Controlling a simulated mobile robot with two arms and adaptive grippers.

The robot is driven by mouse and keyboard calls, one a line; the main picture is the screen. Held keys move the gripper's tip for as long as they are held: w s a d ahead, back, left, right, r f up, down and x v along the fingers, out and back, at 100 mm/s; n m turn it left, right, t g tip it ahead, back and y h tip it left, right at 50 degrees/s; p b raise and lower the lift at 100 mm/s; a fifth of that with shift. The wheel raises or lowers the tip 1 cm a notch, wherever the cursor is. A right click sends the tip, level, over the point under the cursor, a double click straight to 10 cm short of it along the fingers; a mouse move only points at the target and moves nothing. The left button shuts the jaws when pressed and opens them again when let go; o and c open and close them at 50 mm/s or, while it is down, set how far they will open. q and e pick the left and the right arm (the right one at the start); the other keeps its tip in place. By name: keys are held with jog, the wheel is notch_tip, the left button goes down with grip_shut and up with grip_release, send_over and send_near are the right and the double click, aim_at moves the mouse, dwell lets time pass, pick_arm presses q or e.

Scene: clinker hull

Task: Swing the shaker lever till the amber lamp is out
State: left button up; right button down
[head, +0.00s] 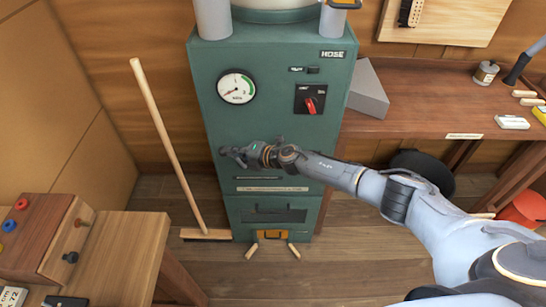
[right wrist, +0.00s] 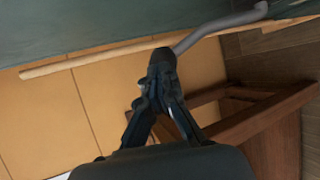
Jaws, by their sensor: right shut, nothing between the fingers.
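The green cabinet (head: 270,110) stands upright at the centre of the head view. My right gripper (head: 228,151) is in front of its lower left front, shut and empty. In the right wrist view its closed fingertips (right wrist: 162,60) are beside the near end of a grey bent bar (right wrist: 215,29), which looks like the shaker lever. I cannot tell whether they touch. No lit amber lamp is clear to me. My left gripper is not in view.
A broom (head: 168,140) leans at the cabinet's left, its handle also crossing the right wrist view (right wrist: 90,62). A red switch (head: 310,105) and a dial (head: 236,86) are on the cabinet front. A wooden bench (head: 430,115) is at right, a low table (head: 120,245) at left.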

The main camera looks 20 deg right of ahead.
jog(key=shift+w+a, duration=0.2)
jog(key=shift+a, duration=0.4)
